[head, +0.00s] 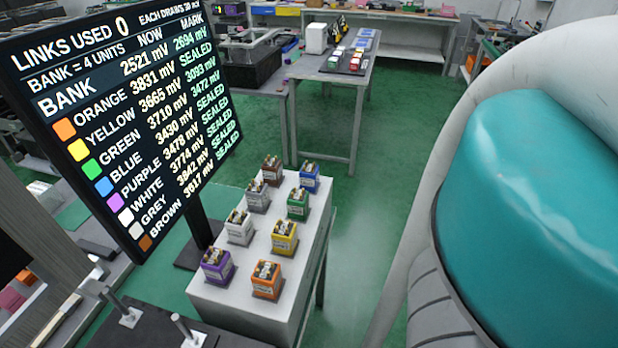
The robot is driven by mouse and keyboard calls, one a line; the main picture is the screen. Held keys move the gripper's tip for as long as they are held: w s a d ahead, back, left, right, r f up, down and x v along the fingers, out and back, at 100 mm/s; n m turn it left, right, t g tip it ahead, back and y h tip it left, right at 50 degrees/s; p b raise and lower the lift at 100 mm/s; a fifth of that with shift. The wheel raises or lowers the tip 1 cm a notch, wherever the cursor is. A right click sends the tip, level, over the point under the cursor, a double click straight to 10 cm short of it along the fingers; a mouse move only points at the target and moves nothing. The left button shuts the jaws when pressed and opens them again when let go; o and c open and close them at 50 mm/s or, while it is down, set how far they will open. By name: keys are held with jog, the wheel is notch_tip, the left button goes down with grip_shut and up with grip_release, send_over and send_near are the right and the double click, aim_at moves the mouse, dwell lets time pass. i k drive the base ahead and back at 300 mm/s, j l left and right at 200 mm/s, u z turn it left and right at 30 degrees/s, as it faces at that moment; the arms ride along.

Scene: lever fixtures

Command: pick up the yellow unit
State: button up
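The yellow unit (284,243) is a small box with a yellow body and a pale label. It stands upright on the white-topped bench (215,299) in the head view. It is in the right-hand row, between the green unit (298,208) behind it and the orange unit (265,287) in front. The white unit (239,234) stands to its left. Nothing touches it that I can see. My gripper is not in view; only a large teal and grey part of my arm shows at the right.
The purple unit (217,270), grey unit (257,201), brown unit (271,176) and blue unit (309,183) share the bench. A tall display board (130,110) stands close to the bench's left. A dark fixture with metal posts (130,317) is at lower left. Green floor (375,170) is clear to the right.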

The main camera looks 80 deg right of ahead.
aim_at(284, 241)
jog(key=z, duration=0.7)
jog(key=k+j+z, duration=0.1)
jog(key=z, duration=0.3)
jog(key=k+j+z, duration=0.1)
jog(key=z, duration=0.25)
jog(key=k+j+z, duration=0.1)
jog(key=z, duration=0.3)
jog(key=k+j+z, duration=0.1)
jog(key=z, duration=0.3)
jog(key=k, duration=0.15)
